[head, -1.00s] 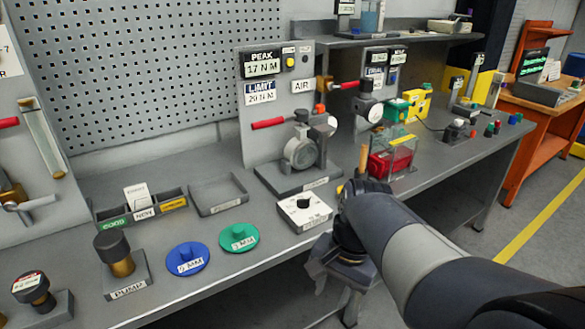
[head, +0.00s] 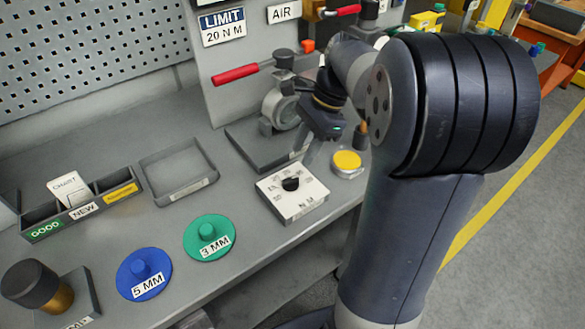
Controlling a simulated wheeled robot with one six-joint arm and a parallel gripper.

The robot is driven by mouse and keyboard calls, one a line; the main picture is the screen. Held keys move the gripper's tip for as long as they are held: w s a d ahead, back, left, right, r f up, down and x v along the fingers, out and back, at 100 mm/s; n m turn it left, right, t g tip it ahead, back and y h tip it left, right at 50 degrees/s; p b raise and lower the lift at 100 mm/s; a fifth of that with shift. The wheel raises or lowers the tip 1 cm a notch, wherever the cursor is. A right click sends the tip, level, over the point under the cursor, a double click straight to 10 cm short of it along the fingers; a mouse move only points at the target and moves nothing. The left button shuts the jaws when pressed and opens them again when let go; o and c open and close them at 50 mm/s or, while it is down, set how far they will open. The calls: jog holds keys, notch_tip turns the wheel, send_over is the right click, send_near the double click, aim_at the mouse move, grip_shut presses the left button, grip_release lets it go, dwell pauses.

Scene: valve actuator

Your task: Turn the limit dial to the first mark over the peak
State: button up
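The limit dial is a white box (head: 304,202) with a black knob (head: 291,184) on top, near the front edge of the bench. It carries an N M label; its small marks are too fine to read. My gripper (head: 312,150) hangs above and just behind the dial, pointing down, apart from the knob. Its fingers are small and partly hidden, so I cannot tell their opening. The limit sign (head: 223,27) on the panel reads 20 N M. The peak sign is cut off by the top edge.
A yellow button (head: 346,161) is close on the right. Green (head: 209,238) and blue (head: 144,274) discs lie to the left. An empty grey tray (head: 178,169) stands farther back.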

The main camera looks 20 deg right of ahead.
aim_at(290, 179)
jog(key=x, duration=0.7)
jog(key=shift+a+f, duration=0.1)
jog(key=shift+f, duration=0.1)
jog(key=shift+c, duration=0.4)
grip_shut()
